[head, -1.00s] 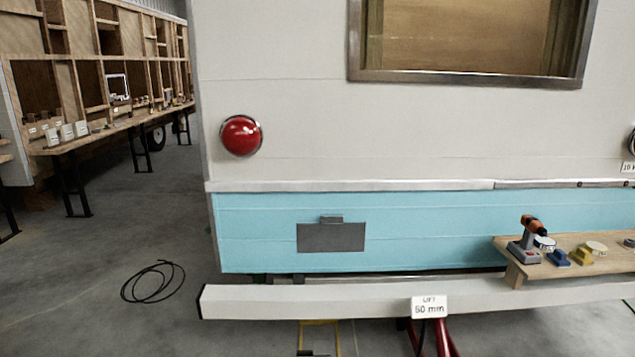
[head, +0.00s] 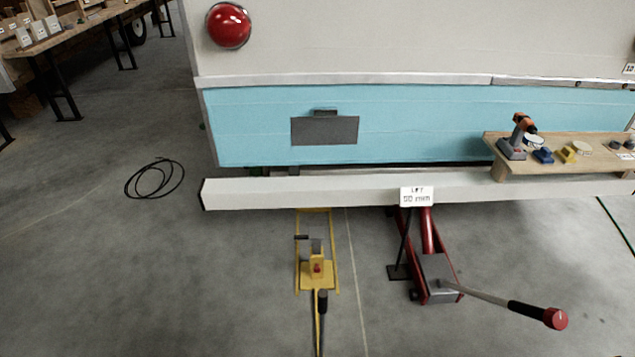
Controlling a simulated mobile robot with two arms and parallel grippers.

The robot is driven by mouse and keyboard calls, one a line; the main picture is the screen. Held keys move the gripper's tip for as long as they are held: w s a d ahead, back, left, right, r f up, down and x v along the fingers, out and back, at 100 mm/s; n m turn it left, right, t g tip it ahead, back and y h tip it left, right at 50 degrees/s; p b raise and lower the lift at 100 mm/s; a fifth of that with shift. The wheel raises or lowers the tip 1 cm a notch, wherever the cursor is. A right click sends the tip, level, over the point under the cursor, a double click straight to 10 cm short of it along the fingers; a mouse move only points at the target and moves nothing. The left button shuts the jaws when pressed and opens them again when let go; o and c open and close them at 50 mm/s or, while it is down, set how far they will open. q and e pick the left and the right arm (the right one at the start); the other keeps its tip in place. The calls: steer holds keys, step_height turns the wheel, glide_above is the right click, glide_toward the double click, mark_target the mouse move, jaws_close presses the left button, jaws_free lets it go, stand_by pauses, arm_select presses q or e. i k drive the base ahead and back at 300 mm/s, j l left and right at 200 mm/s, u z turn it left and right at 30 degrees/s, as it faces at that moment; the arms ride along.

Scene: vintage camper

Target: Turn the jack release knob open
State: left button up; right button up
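A red floor jack (head: 428,262) stands on the concrete under the bumper, right of centre. Its metal handle slants down to the right, with a black grip (head: 527,310) and a red knob (head: 556,319) at the end. How far the knob is turned cannot be told. Left of it is a yellow jack-like device (head: 317,275) with a small red part on top and a dark handle pointing towards me. A white sign (head: 417,197) on the bumper seems to read "LIFT 50 mm". Neither of my grippers is in view.
The camper's white bumper (head: 300,193) spans the view below its blue panel (head: 250,125). A wooden shelf (head: 560,155) at right holds a drill (head: 521,130) and small items. A black cable coil (head: 155,178) lies on the floor at left. The front floor is mostly clear.

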mark_target(554, 319)
steer(key=z, duration=1.4)
